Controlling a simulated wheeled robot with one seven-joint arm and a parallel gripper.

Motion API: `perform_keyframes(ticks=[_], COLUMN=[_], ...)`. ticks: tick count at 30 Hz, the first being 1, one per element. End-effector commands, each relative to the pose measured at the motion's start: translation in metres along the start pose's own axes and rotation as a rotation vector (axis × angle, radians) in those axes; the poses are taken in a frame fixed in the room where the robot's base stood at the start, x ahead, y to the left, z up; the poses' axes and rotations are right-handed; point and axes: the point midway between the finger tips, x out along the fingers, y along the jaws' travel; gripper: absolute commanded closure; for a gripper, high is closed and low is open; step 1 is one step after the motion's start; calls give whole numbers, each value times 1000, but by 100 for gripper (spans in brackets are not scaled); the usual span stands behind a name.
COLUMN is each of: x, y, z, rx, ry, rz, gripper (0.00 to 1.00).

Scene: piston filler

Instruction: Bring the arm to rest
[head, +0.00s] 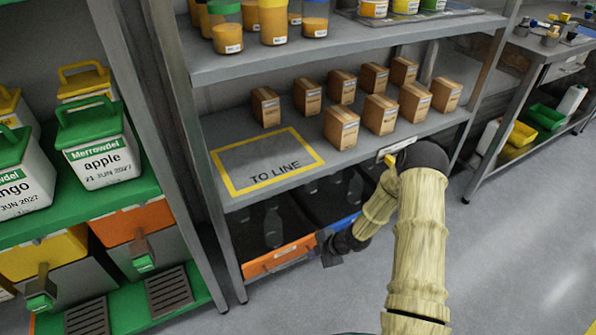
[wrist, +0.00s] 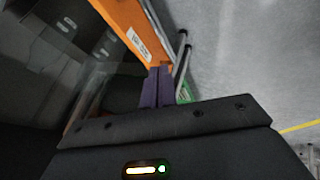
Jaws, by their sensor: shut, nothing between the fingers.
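My arm in its pale ribbed sleeve rises from the bottom right of the head view, bends at a dark elbow and reaches back down to the left. My gripper (head: 328,258) hangs low in front of the shelf's bottom level, by the right end of the orange crate (head: 280,259). In the wrist view my gripper's purple fingers (wrist: 157,86) are together and hold nothing. The orange crate's edge (wrist: 133,28) lies just beyond them there. I cannot tell whether the fingers touch it.
A blue-edged crate (head: 343,223) sits beside the orange one, partly behind my wrist. The shelf above has several cardboard boxes (head: 341,127) and an empty yellow "TO LINE" square (head: 232,163). A green rack (head: 150,188) stands left. Open floor (head: 520,240) lies right.

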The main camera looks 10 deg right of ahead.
Motion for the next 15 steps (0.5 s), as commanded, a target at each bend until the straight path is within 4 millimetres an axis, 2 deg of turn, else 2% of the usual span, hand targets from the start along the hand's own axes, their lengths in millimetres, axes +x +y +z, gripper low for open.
perform_keyframes(ticks=[5, 8, 11, 15], x=[-2, -13, -34, -76], y=[2, 9, 18, 30], z=[-2, -3, -4, -9], rx=[6, 43, 118, 277], ry=[-9, -45, -113, -236], rz=[-3, -11, -21, -22], gripper=[100, 100, 100, 100])
